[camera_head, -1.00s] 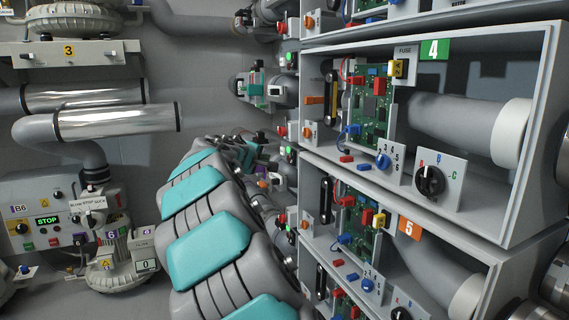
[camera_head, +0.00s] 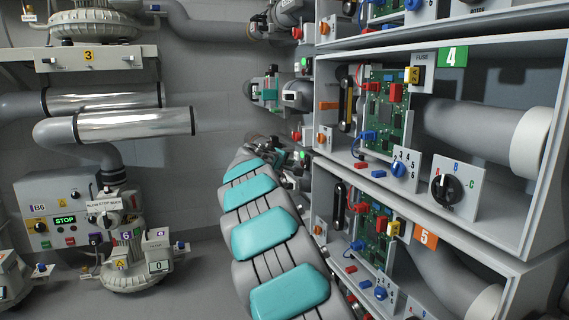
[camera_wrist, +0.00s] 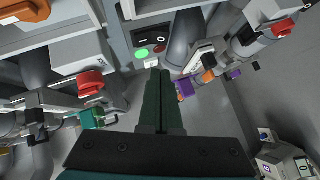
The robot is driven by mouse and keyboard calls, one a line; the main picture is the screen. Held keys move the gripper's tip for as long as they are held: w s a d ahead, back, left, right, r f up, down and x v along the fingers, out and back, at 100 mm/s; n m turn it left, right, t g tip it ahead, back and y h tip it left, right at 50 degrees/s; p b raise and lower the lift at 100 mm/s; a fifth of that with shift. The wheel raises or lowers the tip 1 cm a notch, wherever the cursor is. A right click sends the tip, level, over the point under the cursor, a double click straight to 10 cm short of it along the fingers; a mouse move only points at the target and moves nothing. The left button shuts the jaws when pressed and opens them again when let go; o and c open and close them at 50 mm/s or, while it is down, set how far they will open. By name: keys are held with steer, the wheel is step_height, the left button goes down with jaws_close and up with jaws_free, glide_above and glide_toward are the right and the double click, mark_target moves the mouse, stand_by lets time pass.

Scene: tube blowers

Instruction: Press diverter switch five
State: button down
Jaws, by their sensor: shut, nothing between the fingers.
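In the wrist view my gripper (camera_wrist: 160,75) is shut and empty, its two dark fingers side by side. Just beyond its tips is a small dark switch panel (camera_wrist: 150,38) with a lit green button (camera_wrist: 142,53), a red button (camera_wrist: 159,49) and a white label. I cannot tell whether the fingertips touch it, and no number is readable there. In the head view an orange plate marked 5 (camera_head: 426,237) is on the lower rack bay. My teal and grey arm reaches toward the pipes left of that rack, where its end is small and partly hidden.
The rack (camera_head: 490,230) with open bays stands close on the right; its upper bay has a green 4 plate (camera_head: 453,56). A control box showing STOP (camera_head: 65,219) and a blower (camera_head: 135,265) are on the left. Pipes and fittings crowd around my gripper.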

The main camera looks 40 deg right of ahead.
steer(key=shift+s+d+f, duration=0.1)
steer(key=shift+d+f, duration=0.2)
steer(key=shift+d, duration=0.45)
steer(key=shift+d+f, duration=0.3)
steer(key=shift+d, duration=0.4)
steer(key=shift+s+d+f, duration=0.1)
steer(key=shift+d+f, duration=0.2)
steer(key=shift+d, duration=0.45)
steer(key=b, duration=0.3)
steer(key=shift+d+f+n+h, duration=0.2)
steer(key=shift+d+n+h, duration=0.1)
steer(key=shift+h, duration=0.1)
steer(key=b, duration=0.2)
glide_toward(305, 166)
steer(key=a+f, duration=0.1)
steer(key=a, duration=0.6)
steer(key=shift+s+f, duration=0.2)
steer(key=shift+f, duration=0.15)
